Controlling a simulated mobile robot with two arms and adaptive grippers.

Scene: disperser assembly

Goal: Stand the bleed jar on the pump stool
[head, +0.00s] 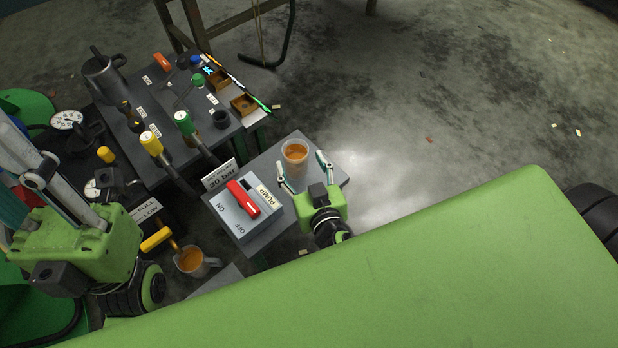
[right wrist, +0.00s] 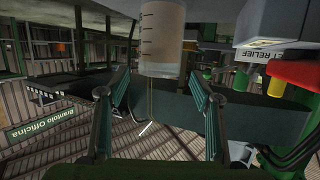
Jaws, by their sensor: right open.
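The bleed jar (head: 295,156), clear with orange liquid in it, stands upright on the grey top of the pump stool (head: 282,222), towards its far right part. My right gripper (head: 300,172) is open, with one finger on each side of the jar's near part. In the right wrist view the marked jar (right wrist: 163,40) shows ahead of the two spread fingers (right wrist: 158,92), with a visible gap on both sides. My left gripper (head: 42,165) is large at the left edge; its fingertips are cut off, so its opening is unclear.
A red switch (head: 243,199) on the pump box and a 30 bar sign (head: 219,176) stand left of the jar. A jug with orange liquid (head: 192,261) sits low at the left.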

